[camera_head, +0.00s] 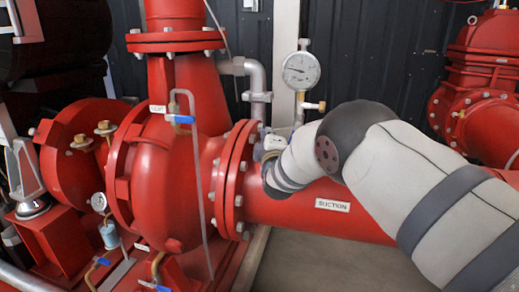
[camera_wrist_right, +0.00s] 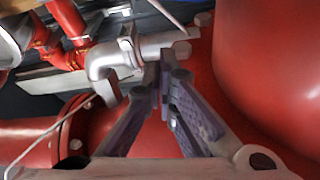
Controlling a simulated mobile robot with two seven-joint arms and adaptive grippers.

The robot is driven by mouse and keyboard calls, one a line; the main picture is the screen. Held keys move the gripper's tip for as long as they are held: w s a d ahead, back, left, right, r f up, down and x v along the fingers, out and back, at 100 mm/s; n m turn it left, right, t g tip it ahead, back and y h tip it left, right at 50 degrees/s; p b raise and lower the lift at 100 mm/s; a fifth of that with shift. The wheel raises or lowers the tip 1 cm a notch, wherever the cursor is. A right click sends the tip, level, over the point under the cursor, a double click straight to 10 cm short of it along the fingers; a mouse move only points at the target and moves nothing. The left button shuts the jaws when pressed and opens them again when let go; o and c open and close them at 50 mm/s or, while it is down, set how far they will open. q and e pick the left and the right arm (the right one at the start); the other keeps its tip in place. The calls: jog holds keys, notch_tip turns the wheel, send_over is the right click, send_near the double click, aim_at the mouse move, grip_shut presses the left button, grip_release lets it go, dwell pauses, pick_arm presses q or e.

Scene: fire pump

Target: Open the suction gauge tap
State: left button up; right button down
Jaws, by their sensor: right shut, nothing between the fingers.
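The suction gauge (camera_head: 301,70) has a white round dial and stands upright on a thin stem behind the red suction pipe (camera_head: 330,207). A small brass fitting (camera_head: 321,106) sticks out to the right below the dial. I cannot tell for sure which part is the tap handle; my right arm covers the area just below. My right gripper (camera_wrist_right: 169,66) is shut and empty in the right wrist view, its fingertips close to a grey pipe with an elbow (camera_wrist_right: 108,58). In the head view the gripper is mostly hidden behind my wrist. My left gripper is not in view.
The red pump casing (camera_head: 165,190) and bolted flange (camera_head: 231,180) stand left of my right wrist. A grey pipe (camera_head: 257,85) rises behind the flange. A blue-handled valve (camera_head: 183,119) sits on the casing. Red pipework (camera_head: 485,110) stands at the right.

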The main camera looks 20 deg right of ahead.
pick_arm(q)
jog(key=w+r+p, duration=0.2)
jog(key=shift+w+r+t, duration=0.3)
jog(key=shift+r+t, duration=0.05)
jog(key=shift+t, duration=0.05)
pick_arm(e)
jog(key=v, duration=1)
jog(key=shift+a, duration=0.1)
